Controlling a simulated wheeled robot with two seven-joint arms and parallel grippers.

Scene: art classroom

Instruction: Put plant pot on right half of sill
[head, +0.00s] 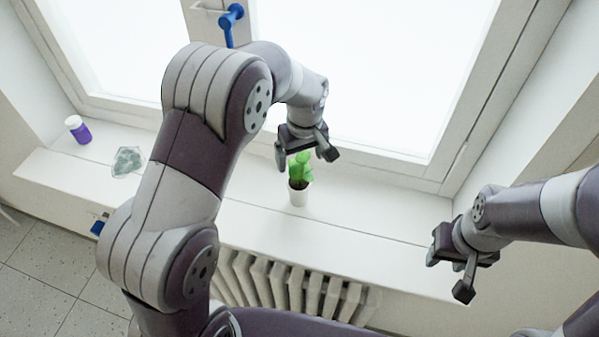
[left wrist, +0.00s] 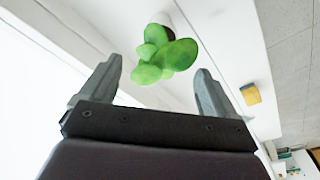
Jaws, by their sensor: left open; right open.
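The plant pot (head: 298,195) is small and white, with a green cactus-like plant in it. It stands upright on the white window sill (head: 350,218), right of the sill's middle. My left gripper (head: 307,157) is open just above and behind the plant, pointing down at it. In the left wrist view, the green plant (left wrist: 165,55) shows ahead of and between the open fingers (left wrist: 155,85), with no finger seen touching it; part of the white pot (left wrist: 172,20) shows behind it. My right gripper (head: 452,274) is open and empty at the right end of the sill.
A purple jar with a white lid (head: 77,129) and a clear glass-like object (head: 127,161) stand on the sill's left part. A radiator (head: 290,283) is below the sill. The window has a blue handle (head: 231,20). The sill right of the pot is clear.

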